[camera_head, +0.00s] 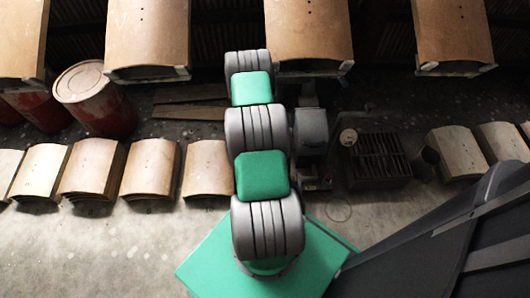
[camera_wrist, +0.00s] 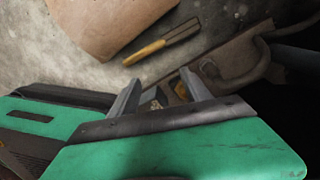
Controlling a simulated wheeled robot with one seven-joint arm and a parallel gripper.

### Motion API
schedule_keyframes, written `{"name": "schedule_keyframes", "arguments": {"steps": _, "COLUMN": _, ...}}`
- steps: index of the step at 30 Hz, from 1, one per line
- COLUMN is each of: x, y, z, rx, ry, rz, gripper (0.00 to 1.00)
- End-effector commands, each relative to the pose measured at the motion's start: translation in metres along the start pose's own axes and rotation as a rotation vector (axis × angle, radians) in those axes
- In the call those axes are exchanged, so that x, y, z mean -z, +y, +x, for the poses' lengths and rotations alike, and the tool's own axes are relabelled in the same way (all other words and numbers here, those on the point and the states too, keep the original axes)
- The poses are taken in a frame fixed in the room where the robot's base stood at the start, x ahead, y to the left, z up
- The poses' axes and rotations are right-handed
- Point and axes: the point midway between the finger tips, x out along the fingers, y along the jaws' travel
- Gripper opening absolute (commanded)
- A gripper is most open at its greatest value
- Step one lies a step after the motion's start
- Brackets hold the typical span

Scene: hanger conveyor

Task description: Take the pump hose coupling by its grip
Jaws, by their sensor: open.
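My gripper (camera_wrist: 158,78) shows in the wrist view with its two grey fingers spread apart. A small brass-coloured piece (camera_wrist: 155,98) is visible in the gap between the fingers, near their base; it may be the pump hose coupling, but I cannot tell for sure. I cannot tell whether the fingers touch it. A yellowish part (camera_wrist: 181,89) shows beside the right finger, partly hidden by it. A bent dark pipe or hook (camera_wrist: 240,78) lies just right of the fingers. In the head view my arm hides the gripper and no coupling can be made out.
A yellow-handled tool (camera_wrist: 147,52) lies on the concrete floor beyond the fingers, near a brown panel (camera_wrist: 100,22). In the head view, curved wooden seats (camera_head: 150,168) stand in rows, with red drums (camera_head: 95,98) at left and a dark slatted crate (camera_head: 380,160) right of my arm.

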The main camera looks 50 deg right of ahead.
Motion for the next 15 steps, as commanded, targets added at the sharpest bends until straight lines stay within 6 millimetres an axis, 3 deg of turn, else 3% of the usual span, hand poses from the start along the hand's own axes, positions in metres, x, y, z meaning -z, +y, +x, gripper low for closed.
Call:
{"name": "schedule_keyframes", "arguments": {"steps": 1, "x": 0.004, "y": -0.023, "z": 0.033, "rx": 0.025, "ry": -0.017, "rz": 0.063, "gripper": 0.56}}
{"name": "schedule_keyframes", "arguments": {"steps": 7, "x": 0.019, "y": -0.08, "z": 0.072, "rx": 0.092, "ry": -0.07, "rz": 0.258, "gripper": 0.56}}
{"name": "schedule_keyframes", "arguments": {"steps": 12, "x": 0.053, "y": -0.107, "z": 0.063, "rx": 0.088, "ry": -0.04, "rz": 0.378, "gripper": 0.56}}
{"name": "schedule_keyframes", "arguments": {"steps": 15, "x": 0.06, "y": -0.111, "z": 0.065, "rx": 0.081, "ry": -0.029, "rz": 0.404, "gripper": 0.56}}
